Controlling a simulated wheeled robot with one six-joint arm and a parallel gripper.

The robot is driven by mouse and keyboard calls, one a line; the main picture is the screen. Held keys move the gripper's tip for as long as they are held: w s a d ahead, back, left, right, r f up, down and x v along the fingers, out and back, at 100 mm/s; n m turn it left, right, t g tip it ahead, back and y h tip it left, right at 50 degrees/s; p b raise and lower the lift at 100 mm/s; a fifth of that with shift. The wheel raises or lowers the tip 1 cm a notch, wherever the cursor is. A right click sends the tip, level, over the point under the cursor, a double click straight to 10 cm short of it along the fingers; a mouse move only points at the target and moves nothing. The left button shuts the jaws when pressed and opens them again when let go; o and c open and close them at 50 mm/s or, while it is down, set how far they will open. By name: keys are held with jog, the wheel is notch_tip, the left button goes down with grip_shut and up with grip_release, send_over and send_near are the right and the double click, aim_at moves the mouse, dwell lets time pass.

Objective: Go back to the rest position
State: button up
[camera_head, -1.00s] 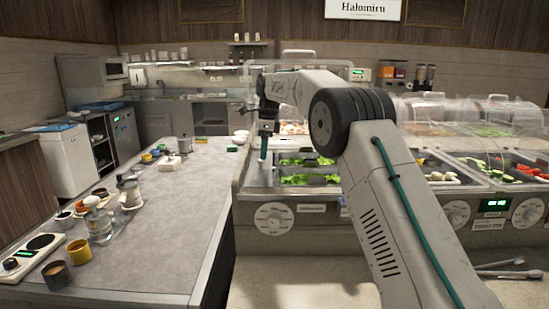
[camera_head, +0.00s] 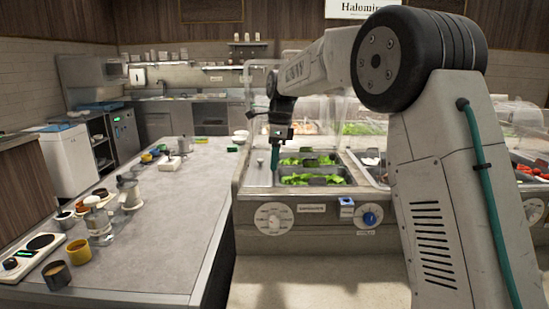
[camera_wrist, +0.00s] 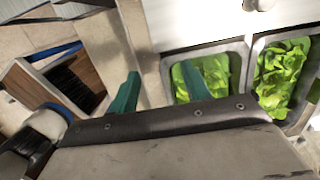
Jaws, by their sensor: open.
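My gripper (camera_head: 275,157) hangs down at the left end of the sauce-well counter, beside the wells of green leaves. In the wrist view its two teal fingers (camera_wrist: 160,93) stand wide apart with nothing between them. The wells of green leaves (camera_head: 312,180) lie just right of the gripper in the head view. They also show beyond the right finger in the wrist view (camera_wrist: 285,72). My arm hides much of the counter's right side.
Clear covers (camera_head: 365,110) stand behind the wells. A front ledge (camera_head: 310,270) is bare where visible.

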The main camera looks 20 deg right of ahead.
dwell(0.3)
jog(key=shift+n, duration=0.7)
jog(key=s+f+n, duration=0.2)
jog(key=f+n, duration=0.1)
jog(key=shift+s+d+g, duration=0.1)
jog(key=shift+d+g, duration=0.05)
jog(key=shift+g, duration=0.15)
jog(key=shift+s+d+f+n, duration=0.1)
jog(key=shift+s+f+n, duration=0.05)
jog(key=shift+s+n, duration=1.05)
jog(key=s+d+n+t+h, duration=0.1)
jog(key=s+n, duration=1.3)
jog(key=s, duration=2.7)
jog(key=shift+s+d+n+t, duration=0.3)
jog(key=shift+d+n, duration=0.1)
jog(key=shift+d, duration=0.25)
